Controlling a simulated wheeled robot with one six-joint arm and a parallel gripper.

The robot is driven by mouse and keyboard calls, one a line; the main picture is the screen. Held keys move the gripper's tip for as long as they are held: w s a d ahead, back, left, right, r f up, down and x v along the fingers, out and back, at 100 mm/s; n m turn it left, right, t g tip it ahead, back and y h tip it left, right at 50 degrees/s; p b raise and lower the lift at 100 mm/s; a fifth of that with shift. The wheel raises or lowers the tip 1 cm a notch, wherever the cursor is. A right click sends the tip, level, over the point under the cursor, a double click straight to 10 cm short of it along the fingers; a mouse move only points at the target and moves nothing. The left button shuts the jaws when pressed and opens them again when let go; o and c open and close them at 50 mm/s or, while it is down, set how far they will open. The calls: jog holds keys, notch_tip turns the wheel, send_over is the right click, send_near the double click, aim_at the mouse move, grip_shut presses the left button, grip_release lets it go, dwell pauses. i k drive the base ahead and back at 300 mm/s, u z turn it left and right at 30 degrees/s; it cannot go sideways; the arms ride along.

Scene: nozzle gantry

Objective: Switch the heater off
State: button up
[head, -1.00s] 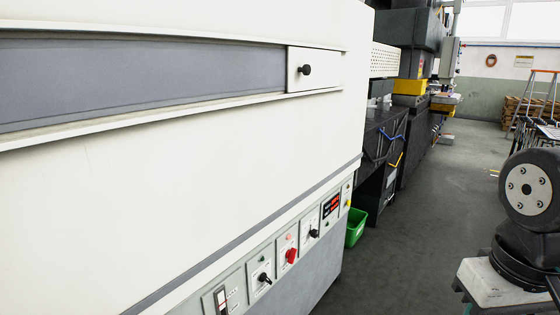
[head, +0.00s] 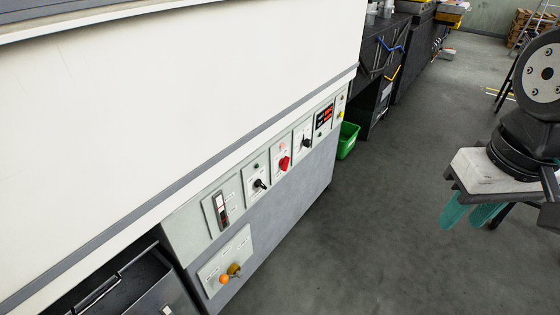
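A control panel (head: 240,189) runs along the front of the white machine (head: 190,95). A lower plate (head: 240,248) holds an orange knob (head: 224,279) and a brass-coloured knob (head: 234,269). The labels are too small to read, so I cannot tell which control is the heater's.
A dark open bay with a grey metal drawer or tray (head: 140,285) is at the lower left. A green bin (head: 347,140) stands on the floor beyond the panel, beside a dark workbench (head: 375,75). The grey floor (head: 400,200) in front of the panel is clear.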

aim_at(284, 162)
jog(key=u, duration=0.5)
jog(key=k, duration=0.6)
jog(key=u, duration=0.9)
jog(key=i, duration=1.1)
jog(key=z, duration=0.95)
jog(key=i, duration=0.4)
jog(key=z, duration=0.5)
